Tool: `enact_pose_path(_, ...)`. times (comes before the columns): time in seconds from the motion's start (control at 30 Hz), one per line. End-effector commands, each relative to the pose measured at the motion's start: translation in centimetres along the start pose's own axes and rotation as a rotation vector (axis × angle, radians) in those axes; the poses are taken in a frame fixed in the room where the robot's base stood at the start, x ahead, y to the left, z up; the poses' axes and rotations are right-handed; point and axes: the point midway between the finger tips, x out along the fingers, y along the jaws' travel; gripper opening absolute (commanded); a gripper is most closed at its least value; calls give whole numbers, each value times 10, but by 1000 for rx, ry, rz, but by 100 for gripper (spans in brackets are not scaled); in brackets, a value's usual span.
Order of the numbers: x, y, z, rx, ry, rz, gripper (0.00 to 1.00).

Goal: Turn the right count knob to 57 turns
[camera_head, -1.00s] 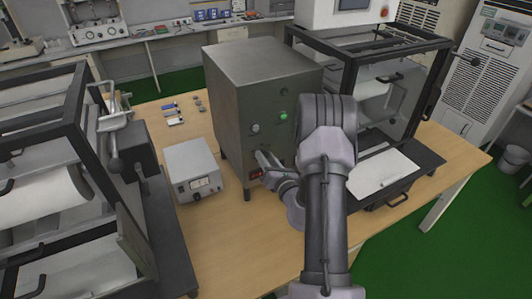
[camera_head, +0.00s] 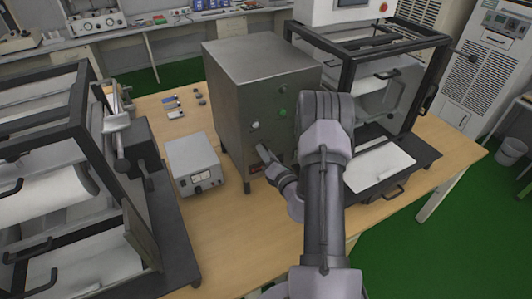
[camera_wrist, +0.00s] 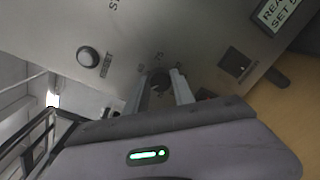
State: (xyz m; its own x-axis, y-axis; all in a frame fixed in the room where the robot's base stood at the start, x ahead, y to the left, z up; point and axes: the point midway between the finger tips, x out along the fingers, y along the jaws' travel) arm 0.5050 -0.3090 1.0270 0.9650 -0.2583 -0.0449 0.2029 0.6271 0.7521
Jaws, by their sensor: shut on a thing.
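A grey metal cabinet (camera_head: 262,58) stands on the wooden table, and its front panel (camera_wrist: 195,35) fills much of the wrist view. My gripper (camera_wrist: 161,78) is shut on a small dark knob (camera_wrist: 160,86) on that panel, one finger on each side. Scale numbers, one like 75, show beside the knob. The fingers and wrist hide part of the knob, so its pointer and setting cannot be read. In the head view my gripper (camera_head: 264,153) is at the lower front of the cabinet, and the knob is hidden there.
A round button (camera_wrist: 88,57) and a dark switch (camera_wrist: 234,62) sit on the panel. A small meter box (camera_head: 192,160) stands left of the cabinet. Black-framed machines (camera_head: 85,120) flank it, the right one (camera_head: 345,60) close to my arm. The table front is bare.

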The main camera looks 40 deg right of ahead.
Motion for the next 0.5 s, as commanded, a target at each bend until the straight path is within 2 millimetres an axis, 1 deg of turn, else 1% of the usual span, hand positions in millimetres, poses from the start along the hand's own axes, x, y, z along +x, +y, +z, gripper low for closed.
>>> enact_pose_path(0.2,1,1,1,-1,-2,2,0)
enact_pose_path(0.23,1,1,1,-1,-2,2,36)
enact_pose_path(0.3,0,1,1,-1,-2,1,49)
enact_pose_path(0.33,0,0,1,-1,-2,1,52)
enact_pose_path(0.5,0,0,0,-1,-1,1,52)
